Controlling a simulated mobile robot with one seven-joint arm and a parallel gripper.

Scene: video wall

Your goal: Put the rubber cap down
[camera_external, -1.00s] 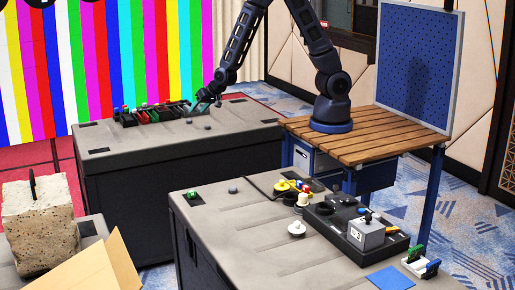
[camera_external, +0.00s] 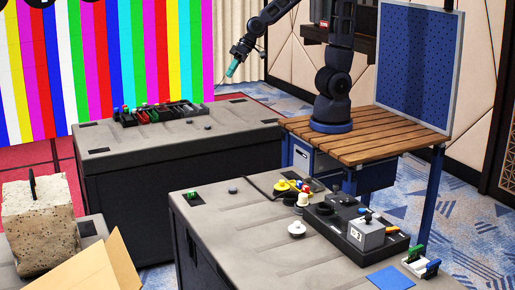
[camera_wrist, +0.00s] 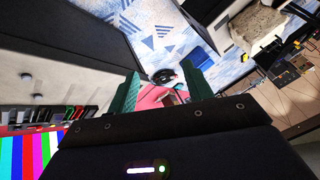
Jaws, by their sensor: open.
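My gripper (camera_external: 231,70) is raised in the air above and behind the right end of the rear grey case, well clear of its top. In the wrist view its two green fingers (camera_wrist: 164,84) stand apart, with nothing visibly held. I cannot tell for certain which piece is the rubber cap. A dark round shape (camera_wrist: 163,76) shows beyond the fingers, too unclear to name.
A rack of coloured tools (camera_external: 158,113) sits along the rear case's (camera_external: 240,117) back edge. The front case (camera_external: 255,262) carries a dark control box, a white knob (camera_external: 296,229) and other small parts. A stone block (camera_external: 38,225) stands at left.

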